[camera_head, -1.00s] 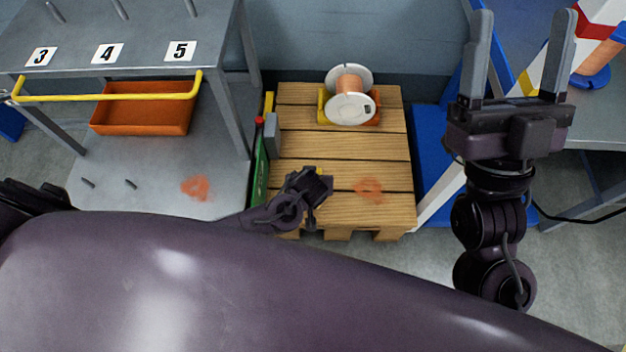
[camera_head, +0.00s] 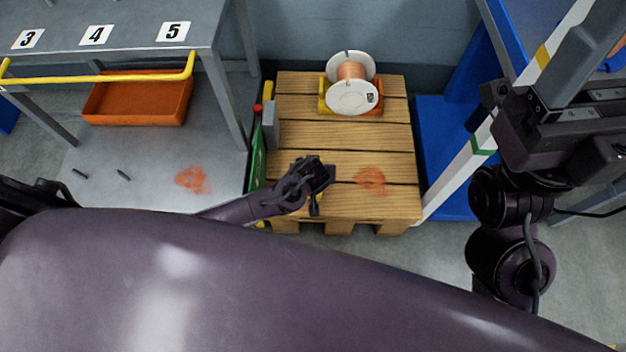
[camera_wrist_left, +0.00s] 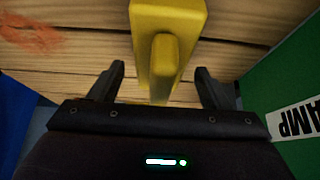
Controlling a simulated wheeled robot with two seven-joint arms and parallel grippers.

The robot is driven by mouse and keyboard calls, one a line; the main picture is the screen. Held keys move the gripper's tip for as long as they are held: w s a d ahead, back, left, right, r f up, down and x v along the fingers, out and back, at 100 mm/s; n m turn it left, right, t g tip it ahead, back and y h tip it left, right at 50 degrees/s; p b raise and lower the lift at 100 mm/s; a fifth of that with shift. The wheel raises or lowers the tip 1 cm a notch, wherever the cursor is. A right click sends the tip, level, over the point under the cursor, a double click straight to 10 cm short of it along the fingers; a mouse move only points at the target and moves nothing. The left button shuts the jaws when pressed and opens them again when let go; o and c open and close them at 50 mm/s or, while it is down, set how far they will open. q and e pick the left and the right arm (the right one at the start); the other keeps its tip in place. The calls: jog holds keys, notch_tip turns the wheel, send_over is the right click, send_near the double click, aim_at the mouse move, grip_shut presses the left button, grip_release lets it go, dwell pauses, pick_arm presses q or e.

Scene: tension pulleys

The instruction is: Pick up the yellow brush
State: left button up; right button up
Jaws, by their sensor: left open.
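The yellow brush (camera_wrist_left: 168,25) shows in the left wrist view above the wooden pallet. Its narrow handle reaches down between the two fingers of my left gripper (camera_wrist_left: 160,72). The fingers stand apart with a gap on either side of the handle. My right gripper (camera_head: 592,80) is at the right edge. One finger shows with empty space beside it; the other is out of frame.
The wooden pallet (camera_head: 345,160) bears a white spool of copper wire (camera_head: 352,85) at the back. A green case (camera_head: 257,160) stands along its left side. A grey numbered shelf (camera_head: 130,40) with an orange bin (camera_head: 135,100) is at left. A blue-and-white frame (camera_head: 470,150) is at right.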

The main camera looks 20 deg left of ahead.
pick_arm(q)
jog(key=c, duration=1.1)
jog(key=shift+r, duration=0.15)
jog(key=shift+c, duration=0.2)
